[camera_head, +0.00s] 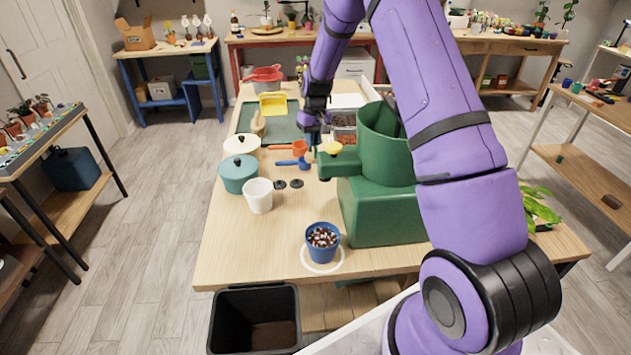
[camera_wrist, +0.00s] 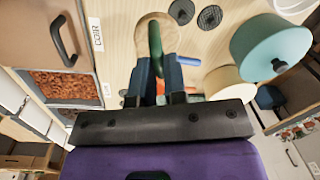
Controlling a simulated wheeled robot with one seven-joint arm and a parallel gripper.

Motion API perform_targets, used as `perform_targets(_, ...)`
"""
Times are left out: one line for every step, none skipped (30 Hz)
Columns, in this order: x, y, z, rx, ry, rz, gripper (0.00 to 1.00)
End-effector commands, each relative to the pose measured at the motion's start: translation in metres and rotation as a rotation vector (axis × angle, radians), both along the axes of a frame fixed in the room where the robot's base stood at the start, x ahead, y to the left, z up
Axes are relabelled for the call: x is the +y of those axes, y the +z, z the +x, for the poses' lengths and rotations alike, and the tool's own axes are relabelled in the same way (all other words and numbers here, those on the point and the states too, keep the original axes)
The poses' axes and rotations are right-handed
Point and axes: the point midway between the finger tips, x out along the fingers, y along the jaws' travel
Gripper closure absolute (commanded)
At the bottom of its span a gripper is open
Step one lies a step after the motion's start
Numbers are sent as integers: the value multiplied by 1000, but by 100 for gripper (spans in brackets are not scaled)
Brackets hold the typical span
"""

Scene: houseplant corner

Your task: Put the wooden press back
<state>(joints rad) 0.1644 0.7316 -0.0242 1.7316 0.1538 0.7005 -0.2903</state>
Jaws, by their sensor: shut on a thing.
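The wooden press (camera_wrist: 148,25) shows in the wrist view as a pale round wooden disc with a green handle standing out from it. My gripper (camera_wrist: 160,78) is shut on that green handle, its dark fingers on either side. I cannot tell whether the disc touches the table.
A teal pot (camera_head: 238,176), a white cup (camera_head: 258,198) and two black discs stand left of the can. Blue and orange scoops (camera_head: 300,148) lie close to my gripper. A coir bin (camera_wrist: 35,30) is beside it. A blue pot of soil (camera_head: 322,243) stands in front.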

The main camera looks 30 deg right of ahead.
Motion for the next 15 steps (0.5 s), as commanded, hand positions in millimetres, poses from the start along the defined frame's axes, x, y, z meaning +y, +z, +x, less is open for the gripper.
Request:
perform_targets(-3, -2, 2, 0, 0, -2, 100)
perform_targets(-3, -3, 3, 0, 0, -3, 100)
perform_targets(-4, -6, 3, 1, 0, -4, 100)
perform_targets(-5, -9, 3, 2, 0, -4, 100)
perform_targets(-5, -12, 3, 2, 0, -4, 100)
perform_targets(-5, -18, 3, 2, 0, -4, 100)
perform_targets(-5, -22, 3, 2, -1, -4, 100)
perform_targets(-4, -27, 3, 3, -1, -4, 100)
perform_targets(-4, -35, 3, 3, -1, -3, 100)
perform_targets(-4, -40, 3, 3, -2, -3, 100)
perform_targets(-4, -46, 3, 3, -2, -3, 100)
perform_targets(-4, -52, 3, 3, -1, -3, 100)
perform_targets(-4, -56, 3, 2, -1, -4, 100)
perform_targets(-4, -59, 3, 1, -1, -4, 100)
perform_targets(-4, -63, 3, 0, 0, -4, 100)
